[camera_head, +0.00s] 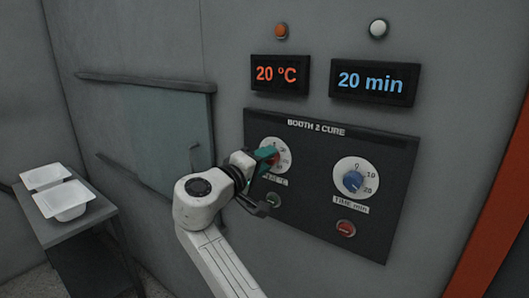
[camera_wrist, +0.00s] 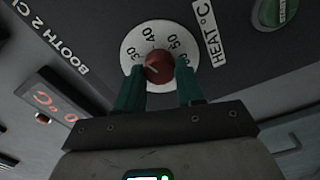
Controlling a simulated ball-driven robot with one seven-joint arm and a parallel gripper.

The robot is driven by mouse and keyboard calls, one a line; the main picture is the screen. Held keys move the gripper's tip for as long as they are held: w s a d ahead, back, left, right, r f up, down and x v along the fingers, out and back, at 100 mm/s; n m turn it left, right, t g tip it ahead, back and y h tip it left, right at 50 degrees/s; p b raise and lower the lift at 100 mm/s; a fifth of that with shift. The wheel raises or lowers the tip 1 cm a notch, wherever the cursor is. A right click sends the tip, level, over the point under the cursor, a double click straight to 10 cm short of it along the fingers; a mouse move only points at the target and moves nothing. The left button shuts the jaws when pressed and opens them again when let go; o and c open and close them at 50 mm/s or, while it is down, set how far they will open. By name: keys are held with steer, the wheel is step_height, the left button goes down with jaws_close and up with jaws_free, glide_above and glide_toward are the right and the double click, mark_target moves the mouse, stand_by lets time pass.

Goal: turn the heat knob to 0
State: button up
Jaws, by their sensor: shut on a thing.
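The heat knob (camera_wrist: 158,66) is red and sits on a round white dial (camera_wrist: 132,48) marked with numbers. In the wrist view the marks 30, 40, 50 and a partly covered 60 show. My gripper (camera_wrist: 158,78) has its two green fingers on either side of the knob, shut on it. In the head view my gripper (camera_head: 267,158) covers much of the dial, and only a bit of the heat knob (camera_head: 273,153) shows. The heat display (camera_head: 279,75) reads 20 °C in orange. The knob's pointer is too unclear to read.
A blue time knob (camera_head: 352,181) is to the right, below a display (camera_head: 372,82) reading 20 min. A green button (camera_head: 273,199) and a red button (camera_head: 345,229) sit below the dials. White tub shells (camera_head: 62,200) stand on a grey table (camera_head: 60,232) at left.

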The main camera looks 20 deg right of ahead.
steer(key=shift+f+n+p, duration=0.15)
steer(key=shift+n+p, duration=2.5)
steer(key=shift+n, duration=0.8)
steer(key=shift+f+n+p, duration=0.1)
steer(key=shift+n+p, duration=2.5)
steer(key=shift+n, duration=0.85)
steer(key=o, duration=1)
steer(key=shift+o, duration=0.2)
steer(key=shift+a, duration=0.1)
steer(key=b+v, duration=0.3)
steer(key=v, duration=0.7)
steer(key=shift+s+a, duration=0.25)
steer(key=shift+a, duration=0.05)
